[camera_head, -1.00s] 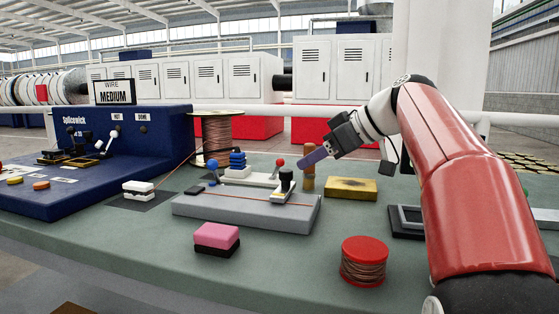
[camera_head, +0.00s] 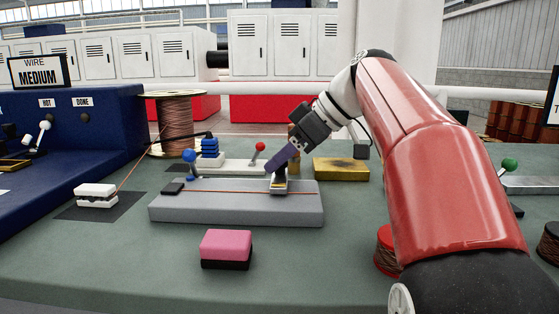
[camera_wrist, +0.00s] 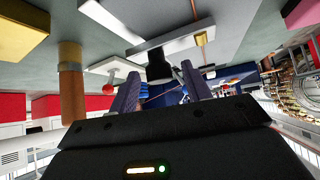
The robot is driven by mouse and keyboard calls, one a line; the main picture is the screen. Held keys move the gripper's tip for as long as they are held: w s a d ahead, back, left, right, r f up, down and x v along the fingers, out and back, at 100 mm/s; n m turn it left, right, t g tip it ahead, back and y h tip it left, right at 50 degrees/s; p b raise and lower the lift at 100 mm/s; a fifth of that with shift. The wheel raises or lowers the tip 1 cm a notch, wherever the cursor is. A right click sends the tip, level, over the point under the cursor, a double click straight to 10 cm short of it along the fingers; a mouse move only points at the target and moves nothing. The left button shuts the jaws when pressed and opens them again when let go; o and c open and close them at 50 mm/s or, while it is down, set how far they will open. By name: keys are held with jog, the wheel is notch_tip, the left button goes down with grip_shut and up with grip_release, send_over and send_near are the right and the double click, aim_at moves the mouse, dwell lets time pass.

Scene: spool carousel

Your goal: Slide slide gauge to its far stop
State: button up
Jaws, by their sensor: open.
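The slide gauge is a long grey block (camera_head: 235,210) on the green bench, with a copper wire lying along its top. Its small carriage (camera_head: 279,186) with a dark knob sits toward the right end of the block. My gripper (camera_head: 272,169) reaches down from the upper right, and its purple fingers are at the knob, partly hiding it. In the wrist view the two fingers (camera_wrist: 160,74) are spread, with the black knob (camera_wrist: 158,62) between or just past their tips. I cannot tell whether they touch it.
A pink block (camera_head: 227,243) lies in front of the gauge. A lever with a red ball (camera_head: 260,147), a blue-knobbed lever (camera_head: 189,157) and a yellow block (camera_head: 341,169) stand behind it. A white clamp (camera_head: 96,195) is left. A red spool (camera_head: 385,252) is partly behind my arm.

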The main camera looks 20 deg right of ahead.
jog(key=shift+w+a+f, duration=0.2)
jog(key=shift+a+f, duration=0.1)
jog(key=shift+f, duration=0.05)
jog(key=shift+c, duration=0.5)
